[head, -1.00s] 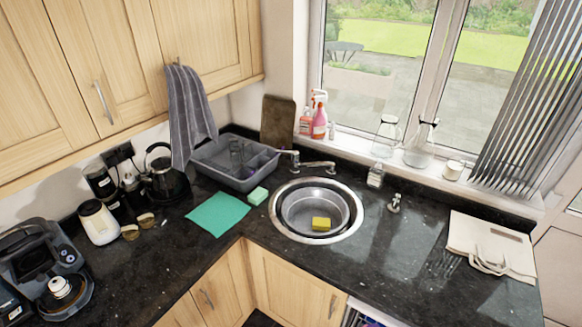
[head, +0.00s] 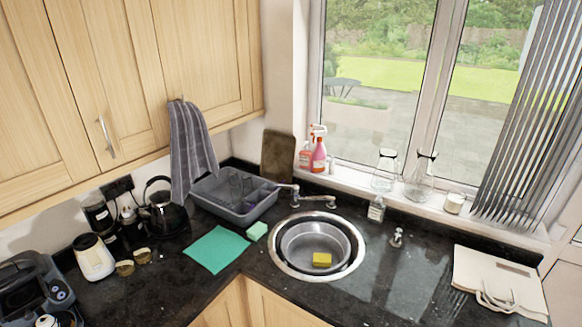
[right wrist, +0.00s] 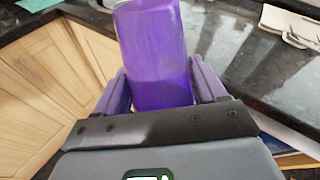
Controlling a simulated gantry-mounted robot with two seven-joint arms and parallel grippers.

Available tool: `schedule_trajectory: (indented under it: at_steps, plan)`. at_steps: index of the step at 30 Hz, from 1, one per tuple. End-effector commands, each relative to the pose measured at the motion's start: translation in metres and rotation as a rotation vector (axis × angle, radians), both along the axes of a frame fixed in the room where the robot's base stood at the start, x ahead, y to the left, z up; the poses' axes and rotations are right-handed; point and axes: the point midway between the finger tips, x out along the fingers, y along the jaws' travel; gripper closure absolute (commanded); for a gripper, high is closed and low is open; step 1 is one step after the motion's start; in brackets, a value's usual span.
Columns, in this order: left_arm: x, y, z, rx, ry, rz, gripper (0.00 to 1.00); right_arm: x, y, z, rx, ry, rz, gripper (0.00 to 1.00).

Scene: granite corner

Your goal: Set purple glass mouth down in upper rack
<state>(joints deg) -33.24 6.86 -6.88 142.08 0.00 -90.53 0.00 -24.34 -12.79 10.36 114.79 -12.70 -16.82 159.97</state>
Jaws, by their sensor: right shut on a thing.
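The purple glass (right wrist: 152,45) fills the upper middle of the right wrist view. My right gripper (right wrist: 162,80) is shut on it, with one finger on each side. Its far end reaches the top edge of that view, and I cannot tell which end is the mouth. The gripper's palm hides its near end. Neither gripper shows in the head view. No rack marked as upper is clear to me. A pale and bluish edge (right wrist: 292,140) below the counter shows at the lower right of the right wrist view, too little to identify.
A beige bag (head: 495,275) lies at right. Counter between sink and bag is mostly clear.

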Motion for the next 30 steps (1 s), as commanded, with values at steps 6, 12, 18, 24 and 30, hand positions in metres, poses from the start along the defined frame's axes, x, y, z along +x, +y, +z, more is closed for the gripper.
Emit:
schedule_trajectory:
  at_steps: [6, 12, 18, 24, 30]
  plan:
    - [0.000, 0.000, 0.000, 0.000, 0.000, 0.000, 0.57, 0.007, 0.037, 0.009, 0.046, -0.014, -0.043, 0.66]
    - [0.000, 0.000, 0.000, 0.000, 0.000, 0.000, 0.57, 0.007, 0.037, 0.009, -0.155, -0.015, 0.018, 0.66]
    - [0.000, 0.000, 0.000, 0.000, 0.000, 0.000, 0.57, 0.006, 0.038, 0.009, -0.396, -0.016, 0.090, 0.66]
    - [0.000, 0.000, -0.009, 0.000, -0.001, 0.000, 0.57, 0.003, 0.041, 0.003, -0.640, -0.009, 0.170, 0.66]
    - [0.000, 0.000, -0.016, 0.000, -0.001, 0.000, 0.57, 0.003, 0.041, 0.004, -0.864, -0.010, 0.237, 0.66]
